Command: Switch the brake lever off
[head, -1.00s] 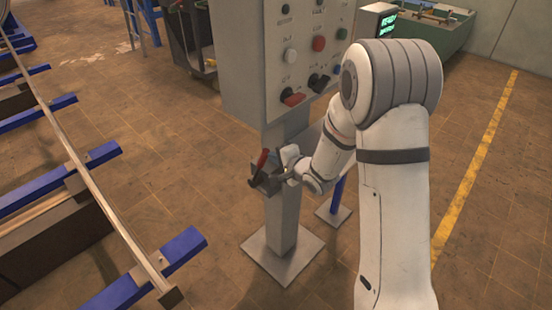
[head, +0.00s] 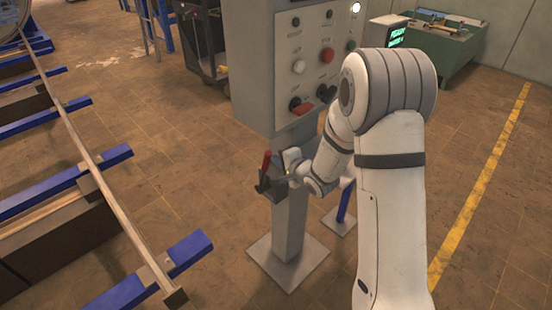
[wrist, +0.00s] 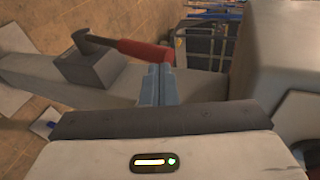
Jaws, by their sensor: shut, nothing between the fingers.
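The brake lever (head: 266,162) has a red handle and sits on a small grey box on the post below the control panel. In the head view its handle points up, slightly tilted. In the wrist view the red handle (wrist: 142,49) runs across the upper middle, joined at its left to a dark metal arm above the grey box (wrist: 92,64). My gripper (wrist: 156,70) is shut and empty, its fingertips right by the free end of the red handle. I cannot tell whether they touch it. In the head view my gripper (head: 288,179) is at the lever's right, partly hidden.
The grey control panel (head: 290,72) with knobs and buttons hangs just above the lever. Its post (head: 290,228) stands on a floor plate. A rail with blue crossbars (head: 190,252) lies at left. A green-screened console (head: 395,38) stands behind my arm. Floor between is open.

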